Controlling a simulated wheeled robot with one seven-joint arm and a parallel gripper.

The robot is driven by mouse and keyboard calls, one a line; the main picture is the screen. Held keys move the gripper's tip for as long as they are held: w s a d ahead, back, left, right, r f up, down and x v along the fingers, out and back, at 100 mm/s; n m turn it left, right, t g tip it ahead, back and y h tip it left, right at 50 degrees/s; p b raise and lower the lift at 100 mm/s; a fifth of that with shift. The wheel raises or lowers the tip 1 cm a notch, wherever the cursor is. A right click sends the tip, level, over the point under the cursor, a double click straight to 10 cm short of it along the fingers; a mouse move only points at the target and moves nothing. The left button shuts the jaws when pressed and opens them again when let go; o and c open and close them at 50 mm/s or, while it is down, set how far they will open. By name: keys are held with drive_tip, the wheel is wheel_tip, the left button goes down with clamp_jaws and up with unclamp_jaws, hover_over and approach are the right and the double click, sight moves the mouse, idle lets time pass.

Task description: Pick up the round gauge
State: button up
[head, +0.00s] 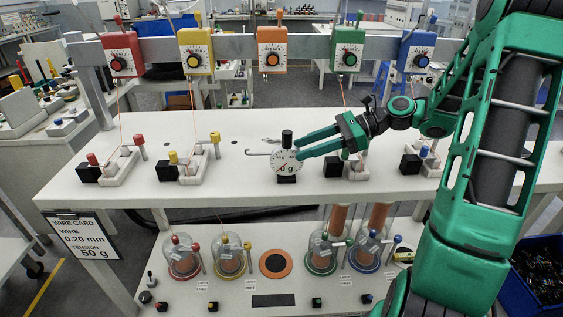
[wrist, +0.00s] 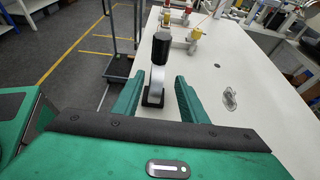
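The round gauge (head: 284,163) stands upright on the white bench, with a white dial, a black knob on top and a black base. In the wrist view the gauge (wrist: 157,80) shows edge-on, its black knob uppermost. My gripper (head: 302,146) is open and reaches in from the right, its green fingertips at the gauge's right edge. In the wrist view the fingers lie on either side of the gauge, with gaps visible; I cannot tell whether they touch it.
A thin metal hook (head: 258,153) projects left of the gauge. Clamp stands with coloured knobs, such as the yellow one (head: 197,165), line the bench (head: 235,180). Coloured dial boxes, such as the orange one (head: 272,48), hang on a rail behind. Glass domes (head: 182,255) stand on the lower shelf.

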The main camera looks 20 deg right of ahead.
sight(273, 168)
drive_tip(key=x, duration=0.4)
drive_tip(key=shift+a+f, duration=0.1)
drive_tip(key=shift+a, duration=0.1)
drive_tip(key=shift+x, duration=2.6)
drive_tip(key=shift+s+a, duration=0.15)
clamp_jaws()
